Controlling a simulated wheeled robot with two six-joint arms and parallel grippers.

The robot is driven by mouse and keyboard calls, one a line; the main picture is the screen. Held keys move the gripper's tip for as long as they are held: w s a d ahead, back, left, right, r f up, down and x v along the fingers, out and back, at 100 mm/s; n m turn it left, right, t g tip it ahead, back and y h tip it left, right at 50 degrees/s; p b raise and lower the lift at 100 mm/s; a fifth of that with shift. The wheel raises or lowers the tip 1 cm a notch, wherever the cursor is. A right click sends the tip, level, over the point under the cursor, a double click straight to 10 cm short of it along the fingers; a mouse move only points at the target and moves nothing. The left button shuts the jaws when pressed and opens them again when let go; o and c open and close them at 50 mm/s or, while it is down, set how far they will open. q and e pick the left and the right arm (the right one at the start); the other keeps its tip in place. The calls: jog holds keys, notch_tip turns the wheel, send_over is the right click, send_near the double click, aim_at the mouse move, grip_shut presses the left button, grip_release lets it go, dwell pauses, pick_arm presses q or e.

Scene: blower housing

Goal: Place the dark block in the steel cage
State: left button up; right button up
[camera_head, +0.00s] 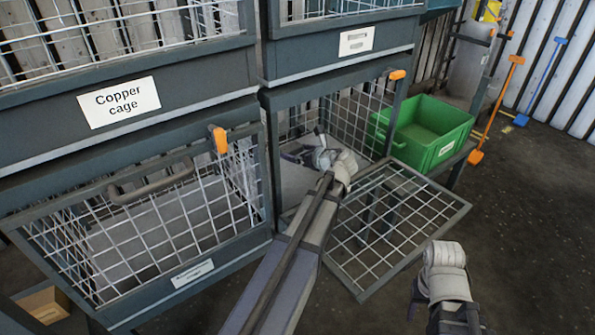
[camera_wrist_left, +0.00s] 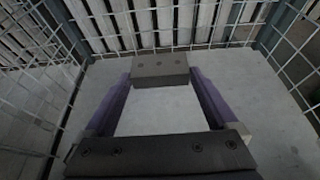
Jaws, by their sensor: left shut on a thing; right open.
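My left gripper (camera_head: 309,155) reaches into the lower right cage (camera_head: 396,216), whose mesh front is folded down. In the left wrist view the dark block (camera_wrist_left: 160,68) sits between the tips of the two purple fingers, above the cage's pale floor (camera_wrist_left: 278,118). I cannot tell whether the block touches the floor. In the head view the block is too small to make out at the gripper. No readable label shows on this open cage. My right gripper (camera_head: 447,305) is at the lower right, outside the cages, open, with its fingers mostly hidden.
A closed mesh cage (camera_head: 150,228) with an orange latch stands to the left; its label is unreadable. The copper cage (camera_head: 119,102) is above it. A green bin (camera_head: 420,130) stands right of the open cage.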

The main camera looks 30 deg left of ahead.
pick_arm(q)
jog(key=shift+f, duration=0.2)
notch_tip(320, 180, down, 4)
jog(key=b, duration=0.3)
jog(key=shift+r, duration=0.2)
jog(key=shift+f+b, duration=0.1)
jog(key=shift+b, duration=0.25)
jog(key=shift+f+b, duration=0.55)
jog(key=o, duration=1.2)
jog(key=shift+r, duration=0.15)
